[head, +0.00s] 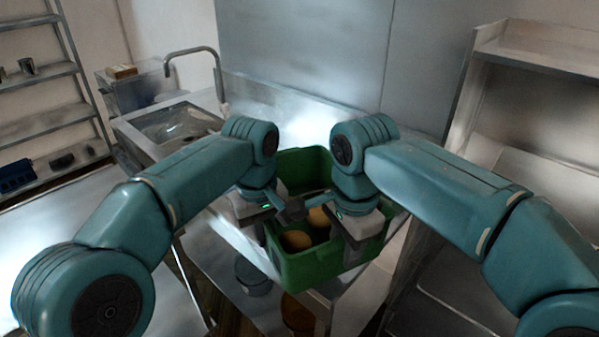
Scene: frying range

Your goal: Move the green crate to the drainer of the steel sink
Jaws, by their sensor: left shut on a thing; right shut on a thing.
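The green crate (306,268) is in the middle of the head view, with several round yellowish-brown things (297,240) inside it. My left gripper (268,218) is shut on the crate's left side. My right gripper (345,238) is shut on the crate near its front right. The arms hide part of the crate's rim. I cannot tell whether the crate rests on the steel table or is held just above it. The steel sink (180,122) with its curved tap stands to the back left. Its drainer (262,100) seems to extend right of the basin, partly behind my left arm.
A steel table (225,232) lies under and around the crate, with pots (254,278) on a level below. A steel shelf unit (540,58) stands at the right. A wall rack (40,75) is at the far left, and a box (122,72) sits behind the sink.

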